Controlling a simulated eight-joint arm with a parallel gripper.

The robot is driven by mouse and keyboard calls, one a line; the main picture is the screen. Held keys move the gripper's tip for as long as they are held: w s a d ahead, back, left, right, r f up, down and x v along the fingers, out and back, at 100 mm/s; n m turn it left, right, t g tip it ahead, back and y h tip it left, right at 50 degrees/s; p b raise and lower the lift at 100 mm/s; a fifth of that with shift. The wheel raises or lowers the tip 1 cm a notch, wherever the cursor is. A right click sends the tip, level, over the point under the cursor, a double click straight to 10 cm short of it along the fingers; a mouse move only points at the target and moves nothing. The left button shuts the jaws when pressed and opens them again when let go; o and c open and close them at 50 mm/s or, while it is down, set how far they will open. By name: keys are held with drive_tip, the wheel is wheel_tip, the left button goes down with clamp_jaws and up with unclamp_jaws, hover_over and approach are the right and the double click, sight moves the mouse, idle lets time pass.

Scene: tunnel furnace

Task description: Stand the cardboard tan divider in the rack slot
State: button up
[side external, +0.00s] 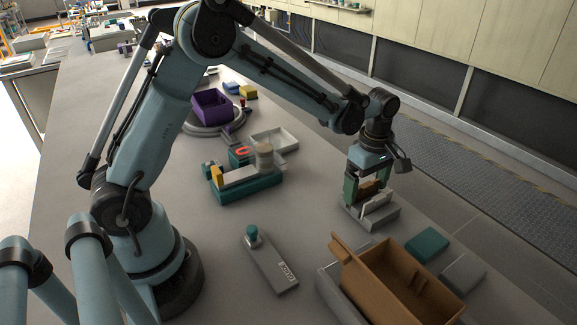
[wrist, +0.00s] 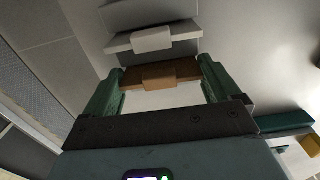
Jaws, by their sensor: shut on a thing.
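My gripper (side external: 366,192) points down over a small grey rack (side external: 384,217) at the table's right side. Its green fingers are shut on the cardboard tan divider (side external: 369,188), gripping it by its two ends. In the wrist view the tan divider (wrist: 160,77) lies between the fingertips, with a tab at its middle. A white divider (side external: 377,202) stands in the rack beside the tan one, and it also shows in the wrist view (wrist: 152,40), roughly parallel to it. The tan divider's lower edge is hidden, so I cannot tell whether it is in a slot.
A brown open box (side external: 400,284) stands close in front of the rack, with a teal block (side external: 427,245) and a grey block (side external: 463,272) nearby. A teal tray with items (side external: 247,190) and a white tray (side external: 274,140) stand to the left. Table between is clear.

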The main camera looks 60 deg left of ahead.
sight(367, 184)
drive_tip(key=o, duration=0.7)
drive_tip(key=shift+r, duration=4.2)
